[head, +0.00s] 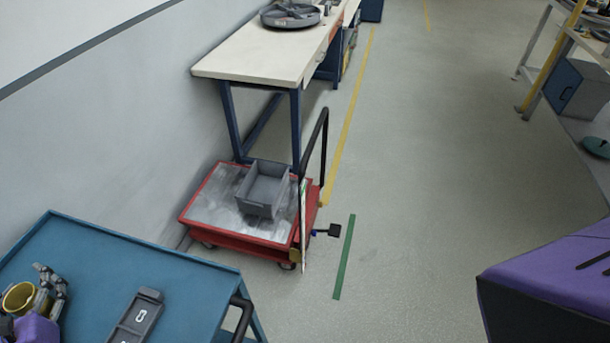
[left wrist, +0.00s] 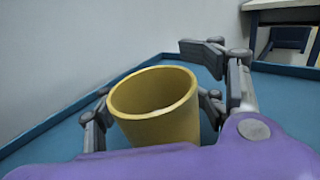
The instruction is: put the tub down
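The tub is a yellow, round, open-topped cup (head: 18,298), low at the left edge of the head view. It also shows in the middle of the left wrist view (left wrist: 156,108), slightly tilted there, and I see nothing in it. My left gripper (head: 48,292) is at the tub, its grey fingers on both sides of it in the left wrist view (left wrist: 155,100). One upper right finger stands apart from the wall; contact of the others is unclear. The tub's base is hidden behind the purple palm, so I cannot tell whether it touches the table. My right gripper is out of view.
The blue table (head: 130,262) has a raised rim and bare room around a dark grey tray-like piece (head: 137,316). Beyond is a red trolley (head: 232,240) with a grey bin (head: 264,188), then a cream-topped workbench (head: 250,58). A wall runs along the left.

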